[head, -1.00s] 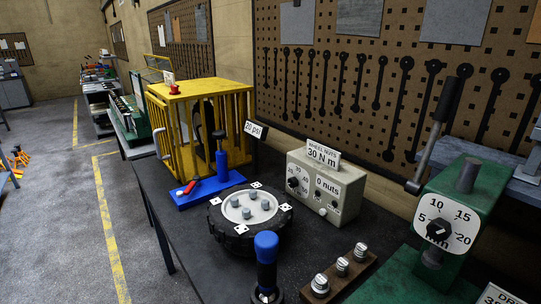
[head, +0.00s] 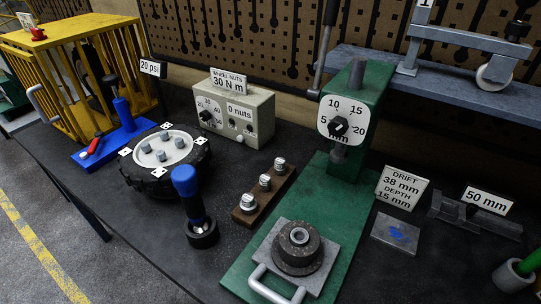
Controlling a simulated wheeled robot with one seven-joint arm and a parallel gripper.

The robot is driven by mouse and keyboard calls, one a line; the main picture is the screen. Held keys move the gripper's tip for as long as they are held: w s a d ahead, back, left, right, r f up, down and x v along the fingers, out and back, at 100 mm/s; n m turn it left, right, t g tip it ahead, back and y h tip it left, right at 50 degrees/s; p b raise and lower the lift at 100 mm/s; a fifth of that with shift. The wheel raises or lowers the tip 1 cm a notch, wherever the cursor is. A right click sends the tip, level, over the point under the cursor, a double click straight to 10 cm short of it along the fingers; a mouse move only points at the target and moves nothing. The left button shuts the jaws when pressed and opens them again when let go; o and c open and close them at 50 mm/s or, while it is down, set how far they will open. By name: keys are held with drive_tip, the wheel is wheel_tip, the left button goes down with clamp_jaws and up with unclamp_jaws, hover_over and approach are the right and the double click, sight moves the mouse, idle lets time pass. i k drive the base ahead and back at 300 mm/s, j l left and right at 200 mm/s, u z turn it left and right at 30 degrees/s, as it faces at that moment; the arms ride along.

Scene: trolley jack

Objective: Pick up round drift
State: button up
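Three short round metal pieces with pale marked tops stand in a row in a brown block (head: 258,200), which lies on the dark bench left of the green press. They look like drifts: a near one (head: 248,201), a middle one (head: 265,182) and a far one (head: 280,164). Their markings are too small to read. A card (head: 401,187) right of the press reads "DRIFT 38 mm, DEPTH 15 mm". My gripper is not in view.
The green press (head: 356,105) carries a dark round hub (head: 297,247) on a handled plate. A blue-handled tool (head: 188,185) stands upright left of the block. Behind it are a wheel (head: 160,153) and a torque box (head: 232,108). A grey shelf (head: 450,84) overhangs the back right.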

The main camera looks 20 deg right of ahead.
sight(280, 167)
drive_tip(key=i+j, duration=0.2)
drive_tip(key=j, duration=0.15)
drive_tip(key=i+j, duration=0.2)
drive_tip(key=j, duration=0.15)
drive_tip(key=i+j+z, duration=0.1)
drive_tip(key=j, duration=0.2)
drive_tip(key=i+j, duration=0.25)
drive_tip(key=j, duration=0.15)
drive_tip(key=i+j, duration=0.2)
drive_tip(key=j, duration=0.15)
drive_tip(key=i+j, duration=0.15)
drive_tip(key=i, duration=0.25)
